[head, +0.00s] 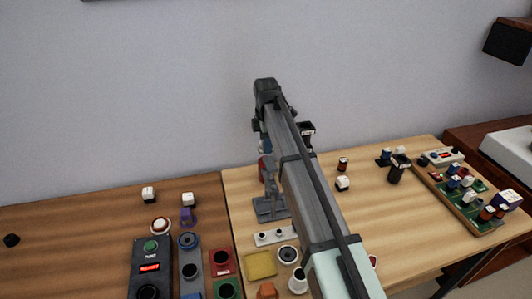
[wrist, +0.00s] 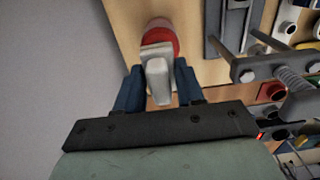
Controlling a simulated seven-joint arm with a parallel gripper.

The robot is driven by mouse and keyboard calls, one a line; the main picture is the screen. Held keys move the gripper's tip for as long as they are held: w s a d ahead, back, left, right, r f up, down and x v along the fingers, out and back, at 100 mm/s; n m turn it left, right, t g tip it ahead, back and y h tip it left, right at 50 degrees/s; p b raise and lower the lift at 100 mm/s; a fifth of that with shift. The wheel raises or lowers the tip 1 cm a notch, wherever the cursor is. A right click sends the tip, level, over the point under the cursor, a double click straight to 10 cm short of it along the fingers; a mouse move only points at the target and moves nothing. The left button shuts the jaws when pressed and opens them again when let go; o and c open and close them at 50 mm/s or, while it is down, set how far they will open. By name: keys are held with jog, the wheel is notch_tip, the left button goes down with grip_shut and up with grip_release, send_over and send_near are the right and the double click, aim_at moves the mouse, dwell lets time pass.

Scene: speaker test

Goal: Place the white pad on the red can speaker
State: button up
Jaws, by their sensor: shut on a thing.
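In the wrist view, my gripper (wrist: 158,90) has its two dark blue fingers shut on the white pad (wrist: 158,72), a pale block with a wider far end. The red can speaker (wrist: 163,38) lies just beyond the pad, and the pad covers part of it. I cannot tell whether pad and can touch. In the head view, my arm hides most of my gripper (head: 263,147). A bit of the red can speaker (head: 264,170) shows below it, left of the arm. The pad cannot be made out there.
A grey metal stand (head: 270,208) is close to the can; its clamp and screw (wrist: 290,78) are at right in the wrist view. Button boxes (head: 150,265) and small parts crowd the front. A circuit board tray (head: 465,205) is at right. The left table's back is fairly clear.

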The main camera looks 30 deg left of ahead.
jog(key=shift+f, duration=1.95)
jog(key=shift+f, duration=0.1)
jog(key=o, duration=1)
jog(key=shift+o, duration=0.2)
notch_tip(320, 180, up, 12)
jog(key=shift+r, duration=0.1)
